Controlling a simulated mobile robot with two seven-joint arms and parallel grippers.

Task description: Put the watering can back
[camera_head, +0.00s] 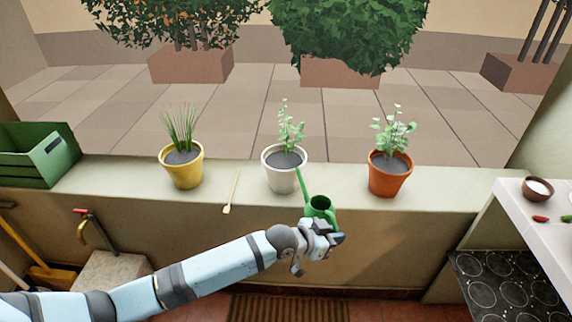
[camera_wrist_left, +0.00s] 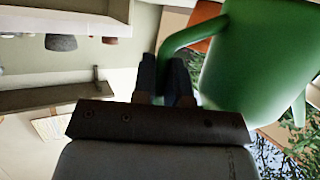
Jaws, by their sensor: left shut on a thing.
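The green watering can (camera_head: 319,207) is in front of the sill's front edge, between the white pot and the orange pot, with its spout pointing up and left toward the white pot. My left gripper (camera_head: 326,236) is shut on it. In the left wrist view the can (camera_wrist_left: 262,62) fills the upper right, and its handle runs between the fingers of my left gripper (camera_wrist_left: 167,80). Part of the can is hidden behind the gripper in the head view. My right gripper is not in view.
A yellow pot (camera_head: 184,170), a white pot (camera_head: 284,172) and an orange pot (camera_head: 389,175) with plants stand on the sill (camera_head: 130,180). A small wooden stick (camera_head: 232,193) lies between the yellow and white pots. A green crate (camera_head: 38,158) sits at left. A counter (camera_head: 540,225) with a bowl (camera_head: 537,189) is at right.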

